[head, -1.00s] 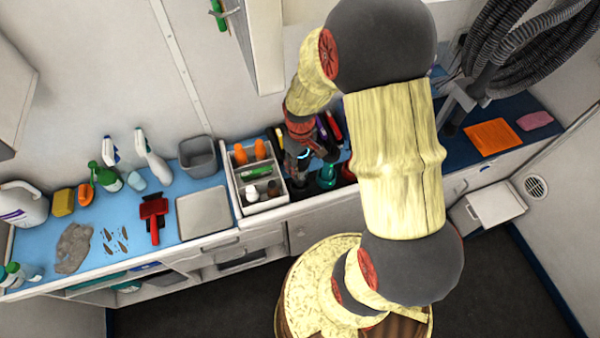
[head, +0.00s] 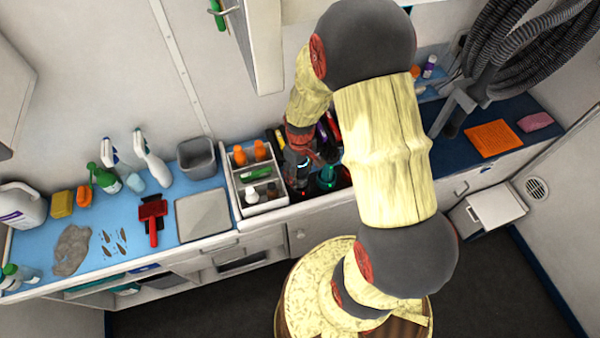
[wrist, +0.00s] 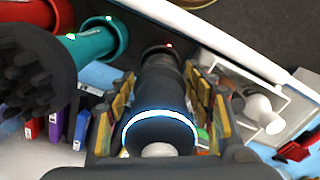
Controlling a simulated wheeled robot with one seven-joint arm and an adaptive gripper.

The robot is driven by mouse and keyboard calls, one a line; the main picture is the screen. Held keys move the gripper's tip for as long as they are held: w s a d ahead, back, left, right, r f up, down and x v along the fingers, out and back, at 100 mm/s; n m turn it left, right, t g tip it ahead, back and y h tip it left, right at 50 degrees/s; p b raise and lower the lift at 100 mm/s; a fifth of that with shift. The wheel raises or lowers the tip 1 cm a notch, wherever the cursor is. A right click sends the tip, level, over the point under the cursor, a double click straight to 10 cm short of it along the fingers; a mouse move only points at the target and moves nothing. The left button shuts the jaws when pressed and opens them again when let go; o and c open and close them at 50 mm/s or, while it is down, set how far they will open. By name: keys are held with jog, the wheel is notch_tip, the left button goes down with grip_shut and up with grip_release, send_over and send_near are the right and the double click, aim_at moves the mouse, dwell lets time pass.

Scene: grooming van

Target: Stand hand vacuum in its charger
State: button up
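The hand vacuum is a dark cylinder with a glowing white-blue ring; in the wrist view the hand vacuum (wrist: 158,105) lies between my fingers. My gripper (wrist: 160,90) has its gold-padded fingers against both sides of it and appears shut on it. The vacuum's far end meets a dark round socket with a small red light, apparently the charger (wrist: 158,49). I cannot tell how deep it sits. In the head view my gripper (head: 301,160) is low over the dark counter section, beside a teal holder (head: 327,178); my arm hides part of this area.
In the wrist view a teal tube (wrist: 95,42) and a dark bristled head (wrist: 30,75) are close on the left. A white caddy (head: 262,207) with bottles stands just left of my gripper in the head view. A grey bin (head: 198,158) and red tool (head: 153,215) lie farther left.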

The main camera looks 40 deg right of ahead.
jog(key=shift+o, duration=0.6)
jog(key=shift+r, duration=0.1)
jog(key=shift+r, duration=0.35)
notch_tip(320, 180, up, 11)
jog(key=shift+r+p, duration=0.2)
jog(key=shift+p, duration=0.7)
